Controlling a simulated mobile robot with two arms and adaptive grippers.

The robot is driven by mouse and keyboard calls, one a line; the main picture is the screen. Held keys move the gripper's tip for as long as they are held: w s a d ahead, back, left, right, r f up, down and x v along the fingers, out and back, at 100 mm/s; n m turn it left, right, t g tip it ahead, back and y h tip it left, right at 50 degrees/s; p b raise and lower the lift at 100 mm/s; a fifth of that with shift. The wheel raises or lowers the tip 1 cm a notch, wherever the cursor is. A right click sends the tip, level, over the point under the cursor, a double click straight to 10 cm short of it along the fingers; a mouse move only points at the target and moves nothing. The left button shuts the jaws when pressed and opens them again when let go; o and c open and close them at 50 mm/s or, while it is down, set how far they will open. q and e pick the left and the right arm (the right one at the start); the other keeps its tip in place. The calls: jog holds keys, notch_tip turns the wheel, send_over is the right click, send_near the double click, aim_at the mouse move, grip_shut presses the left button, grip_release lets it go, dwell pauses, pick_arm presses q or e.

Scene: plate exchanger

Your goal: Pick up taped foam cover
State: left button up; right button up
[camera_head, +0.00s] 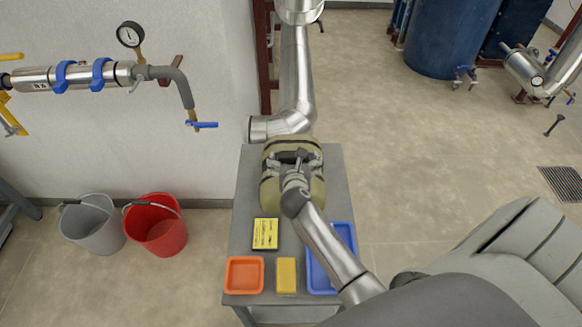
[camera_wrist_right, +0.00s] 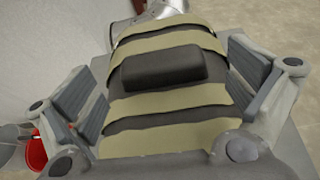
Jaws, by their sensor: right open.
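The taped foam cover (camera_head: 308,190) is a beige, rounded block with dark bands. It lies at the far end of the grey table (camera_head: 242,200). My right gripper (camera_head: 291,157) is over it and partly hides it in the head view. In the right wrist view the cover (camera_wrist_right: 165,105) fills the space between the jaws, with a raised dark block (camera_wrist_right: 162,68) on its top. My right gripper (camera_wrist_right: 165,90) is open, with one finger on each side of the cover. I cannot tell whether the pads touch it. My left gripper is not in view.
A yellow-black pad (camera_head: 265,233), an orange tray (camera_head: 244,275), a yellow sponge (camera_head: 286,275) and a blue tray (camera_head: 345,235) are on the near table. A steel pipe (camera_head: 297,75) stands close behind the cover. Grey (camera_head: 92,225) and red (camera_head: 155,228) buckets stand left.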

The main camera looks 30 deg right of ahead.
aim_at(293, 155)
jog(key=x, duration=0.4)
jog(key=shift+s+a+f+b, duration=0.1)
jog(key=shift+f+b, duration=0.05)
jog(key=shift+b, duration=0.15)
jog(key=shift+c, duration=1.5)
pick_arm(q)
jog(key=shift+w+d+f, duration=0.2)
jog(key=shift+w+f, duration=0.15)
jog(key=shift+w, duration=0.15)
pick_arm(e)
jog(key=c, duration=1.4)
